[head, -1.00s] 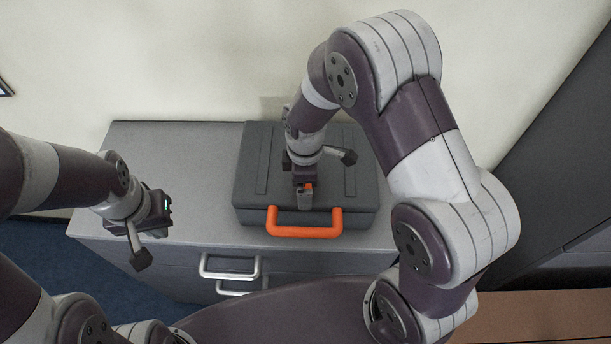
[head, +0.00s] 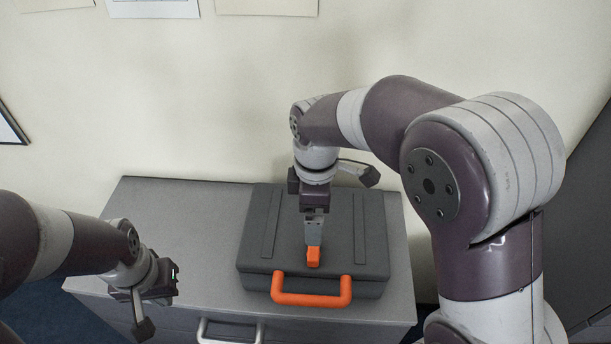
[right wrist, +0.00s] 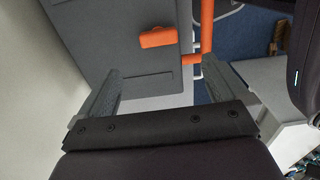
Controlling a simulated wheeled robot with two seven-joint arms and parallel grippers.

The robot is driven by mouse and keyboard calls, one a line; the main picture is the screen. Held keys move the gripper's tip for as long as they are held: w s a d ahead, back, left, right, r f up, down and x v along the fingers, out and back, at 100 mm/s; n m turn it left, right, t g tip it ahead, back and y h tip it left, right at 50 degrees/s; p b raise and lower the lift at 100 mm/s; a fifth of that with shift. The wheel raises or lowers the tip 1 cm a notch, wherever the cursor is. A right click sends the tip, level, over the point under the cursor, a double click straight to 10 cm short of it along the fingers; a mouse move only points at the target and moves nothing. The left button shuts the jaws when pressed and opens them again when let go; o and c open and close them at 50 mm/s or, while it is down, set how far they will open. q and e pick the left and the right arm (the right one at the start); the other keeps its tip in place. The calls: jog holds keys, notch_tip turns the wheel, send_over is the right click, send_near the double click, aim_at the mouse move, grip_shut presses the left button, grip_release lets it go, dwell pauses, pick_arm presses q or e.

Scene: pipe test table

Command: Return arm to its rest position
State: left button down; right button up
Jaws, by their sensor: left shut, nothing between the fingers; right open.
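My right gripper (head: 314,238) is open and empty. It is above the lid of a closed dark grey case (head: 375,245), just behind the orange latch (head: 313,257) in the head view. In the right wrist view, the two fingers (right wrist: 158,85) are spread, with nothing between them. The orange latch (right wrist: 158,38) lies beyond them on the case lid (right wrist: 105,35), apart from the fingers. My left gripper (head: 150,288) is shut and empty at the left, by the front left part of the cabinet; its fingertips are hard to make out.
The case lies on a grey cabinet (head: 195,215), its orange handle (head: 312,298) at the front. A light drawer handle (head: 228,332) sticks out below. A pale wall (head: 180,120) stands close behind. The cabinet top left of the case is clear.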

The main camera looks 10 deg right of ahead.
jog(key=s+d+f+m+b, duration=0.3)
jog(key=s+f+m, duration=0.1)
jog(key=f+m, duration=0.2)
jog(key=s+d+f+m+t+b, duration=0.1)
jog(key=s+d+f+m+b, duration=0.2)
jog(key=f+m, duration=0.3)
jog(key=s+d+m, duration=0.1)
jog(key=m, duration=0.1)
jog(key=shift+s+d+m, duration=0.15)
jog(key=shift+s+m, duration=0.15)
jog(key=shift+m, duration=0.1)
